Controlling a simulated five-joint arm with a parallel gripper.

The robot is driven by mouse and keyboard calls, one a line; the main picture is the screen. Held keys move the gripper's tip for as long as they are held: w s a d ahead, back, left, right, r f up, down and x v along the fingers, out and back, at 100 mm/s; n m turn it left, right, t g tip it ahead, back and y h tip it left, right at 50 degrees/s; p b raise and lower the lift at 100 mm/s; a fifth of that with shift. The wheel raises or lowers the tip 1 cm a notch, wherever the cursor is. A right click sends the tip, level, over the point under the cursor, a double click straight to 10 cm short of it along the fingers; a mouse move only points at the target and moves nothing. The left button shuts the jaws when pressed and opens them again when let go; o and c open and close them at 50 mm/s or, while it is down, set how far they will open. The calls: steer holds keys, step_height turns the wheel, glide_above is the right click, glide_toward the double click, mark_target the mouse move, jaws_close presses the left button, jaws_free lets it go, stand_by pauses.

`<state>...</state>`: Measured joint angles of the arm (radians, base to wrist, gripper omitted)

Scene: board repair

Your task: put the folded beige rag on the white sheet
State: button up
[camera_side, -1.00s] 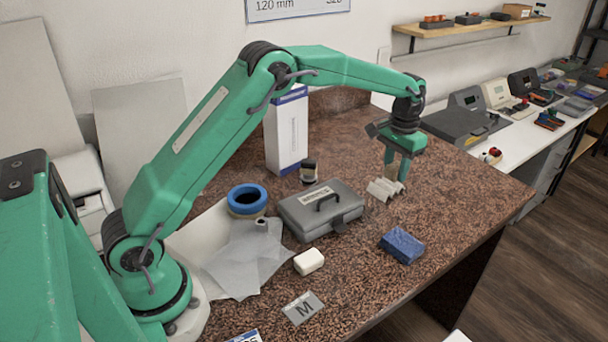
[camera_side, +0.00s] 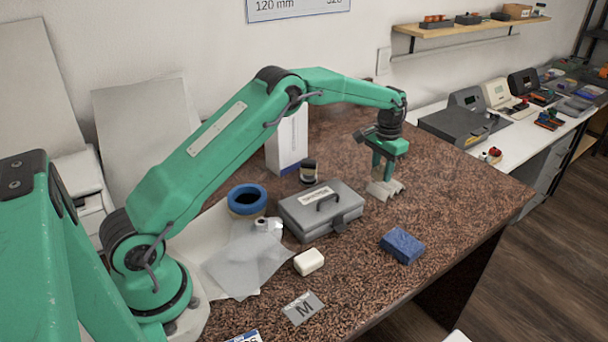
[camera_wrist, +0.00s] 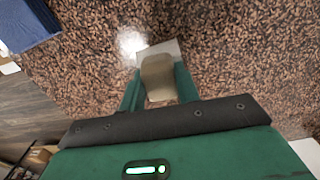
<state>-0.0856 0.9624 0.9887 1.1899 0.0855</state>
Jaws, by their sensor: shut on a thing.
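The folded beige rag (camera_side: 385,190) stands out as a small ridged shape on the far right part of the brown speckled bench. My gripper (camera_side: 383,174) points down with its fingers at the rag and is shut on it. In the wrist view the rag (camera_wrist: 157,76) shows between the two fingers of my gripper (camera_wrist: 157,92). I cannot tell whether the rag is clear of the bench. The white sheet (camera_side: 206,222) lies on the left near my base, partly hidden by my arm and by translucent grey sheets (camera_side: 245,262).
A grey case (camera_side: 320,212) lies between my gripper and the white sheet. A blue-rimmed roll (camera_side: 247,198), a dark-capped jar (camera_side: 308,171) and a tall white box (camera_side: 288,135) stand nearby. A white block (camera_side: 309,262) and a blue cloth (camera_side: 402,245) lie in front.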

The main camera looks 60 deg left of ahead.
mark_target(382, 168)
steer(key=shift+f, duration=1.35)
steer(key=shift+f, duration=0.1)
steer(key=o, duration=1)
steer(key=shift+c, duration=0.2)
step_height(382, 168, up, 11)
steer(key=shift+r, duration=0.65)
